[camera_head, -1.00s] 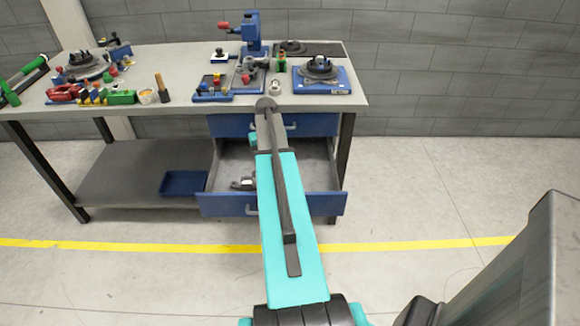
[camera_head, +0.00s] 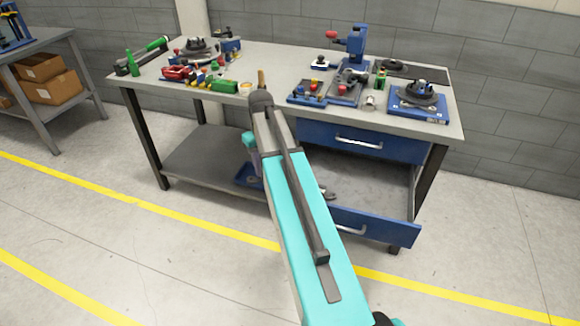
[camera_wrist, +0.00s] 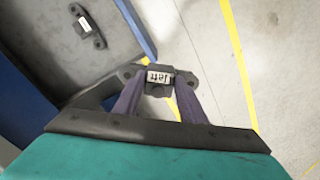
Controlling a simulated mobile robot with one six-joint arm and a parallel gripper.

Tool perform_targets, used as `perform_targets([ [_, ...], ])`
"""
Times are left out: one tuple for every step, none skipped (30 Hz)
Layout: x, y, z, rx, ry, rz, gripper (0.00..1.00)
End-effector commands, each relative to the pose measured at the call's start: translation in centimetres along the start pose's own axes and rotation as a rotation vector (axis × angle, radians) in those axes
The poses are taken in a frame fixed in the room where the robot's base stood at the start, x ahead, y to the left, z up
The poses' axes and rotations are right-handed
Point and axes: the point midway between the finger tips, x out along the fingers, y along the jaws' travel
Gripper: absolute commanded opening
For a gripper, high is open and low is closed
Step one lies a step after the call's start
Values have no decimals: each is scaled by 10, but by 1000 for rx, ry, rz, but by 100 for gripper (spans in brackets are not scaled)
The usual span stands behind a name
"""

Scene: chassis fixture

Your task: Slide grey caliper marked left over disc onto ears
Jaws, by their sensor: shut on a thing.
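In the wrist view my gripper (camera_wrist: 160,92) is shut on a dark grey caliper (camera_wrist: 158,88) with a white label reading "left". It holds the caliper clear above the floor, just outside the open drawer. In the head view my arm hides most of the gripper and the held caliper. A dark round disc assembly stands on a blue base (camera_head: 418,115) at the bench's right end. Another dark disc assembly (camera_head: 195,48) stands at the back left. The ears cannot be made out at this size.
The lower drawer (camera_head: 375,225) is pulled out; a second labelled grey caliper (camera_wrist: 85,25) lies in it. The bench top (camera_head: 285,60) carries a blue press (camera_head: 355,45), several tools and small coloured parts. A second bench with cardboard boxes (camera_head: 50,85) stands at far left.

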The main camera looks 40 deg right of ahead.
Motion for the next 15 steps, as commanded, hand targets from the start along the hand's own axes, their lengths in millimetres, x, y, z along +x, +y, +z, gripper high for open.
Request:
perform_targets([
  [-6, -17, -4, -35, 2, 1, 2],
  [-8, -26, -5, -55, 2, 1, 2],
  [-12, -37, -7, -81, 3, 1, 2],
  [-15, -46, -9, -101, 3, 1, 2],
  [-18, -55, -10, -120, 2, 1, 2],
  [-21, -67, -11, -146, 2, 1, 2],
  [-24, -76, -12, -166, 2, 1, 2],
  [-26, -84, -13, -186, 2, 1, 2],
  [-30, -96, -14, -211, 3, 1, 2],
  [-33, -105, -14, -230, 3, 1, 2],
  [-35, -114, -15, -250, 2, 1, 2],
  [-39, -126, -15, -277, 2, 1, 2],
  [-41, -135, -15, -296, 2, 1, 2],
  [-44, -143, -15, -315, 2, 1, 2],
  [-47, -155, -15, -341, 2, 1, 2],
])
